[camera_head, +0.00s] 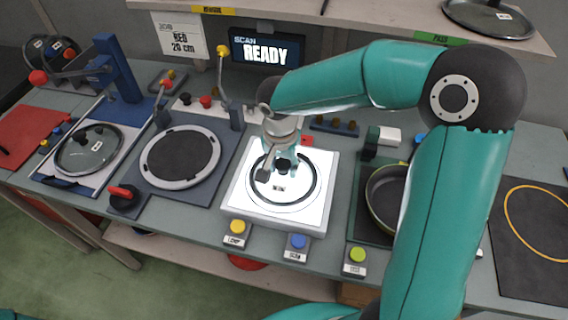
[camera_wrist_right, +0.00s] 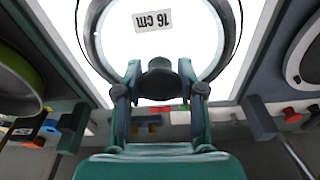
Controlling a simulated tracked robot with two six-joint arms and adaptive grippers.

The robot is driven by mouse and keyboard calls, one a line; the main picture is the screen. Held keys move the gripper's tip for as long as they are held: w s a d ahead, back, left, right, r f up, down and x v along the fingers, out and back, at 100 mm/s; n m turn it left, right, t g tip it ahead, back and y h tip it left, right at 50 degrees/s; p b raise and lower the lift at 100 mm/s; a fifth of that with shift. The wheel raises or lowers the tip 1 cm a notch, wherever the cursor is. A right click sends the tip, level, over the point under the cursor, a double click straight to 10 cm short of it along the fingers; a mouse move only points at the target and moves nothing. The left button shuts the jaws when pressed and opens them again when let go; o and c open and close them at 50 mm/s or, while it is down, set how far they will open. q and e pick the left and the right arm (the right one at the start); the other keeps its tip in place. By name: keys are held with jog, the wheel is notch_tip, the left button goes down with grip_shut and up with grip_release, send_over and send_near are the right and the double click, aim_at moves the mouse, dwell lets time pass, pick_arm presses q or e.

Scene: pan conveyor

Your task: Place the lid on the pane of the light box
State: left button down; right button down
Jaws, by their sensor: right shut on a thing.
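The lid (camera_head: 296,196) is a round glass lid with a dark rim, a black knob and a small label. It lies flat over the middle of the glowing white pane of the light box (camera_head: 234,194). I cannot tell whether it touches the pane. My right gripper (camera_head: 281,166) comes down from above and is shut on the lid's knob. In the right wrist view the fingers (camera_wrist_right: 160,78) close around the dark knob, and the label on the lid (camera_wrist_right: 205,30) reads 16 cm. My left gripper is not in view.
A ring plate (camera_head: 147,175) and a blue press with another glass lid (camera_head: 76,160) stand to the left. A pan (camera_head: 381,200) sits right of the light box, partly behind my arm. Several buttons (camera_head: 298,242) line the front edge. A screen (camera_head: 268,52) reads READY.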

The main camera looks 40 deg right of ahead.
aim_at(281, 167)
jog(key=c, duration=0.7)
grip_release()
jog(key=r, duration=0.7)
jog(key=a+r, duration=0.1)
jog(key=r, duration=0.2)
jog(key=shift+s+r, duration=0.3)
jog(key=shift+r, duration=0.05)
jog(key=shift+s+r, duration=0.1)
jog(key=shift+r, duration=0.55)
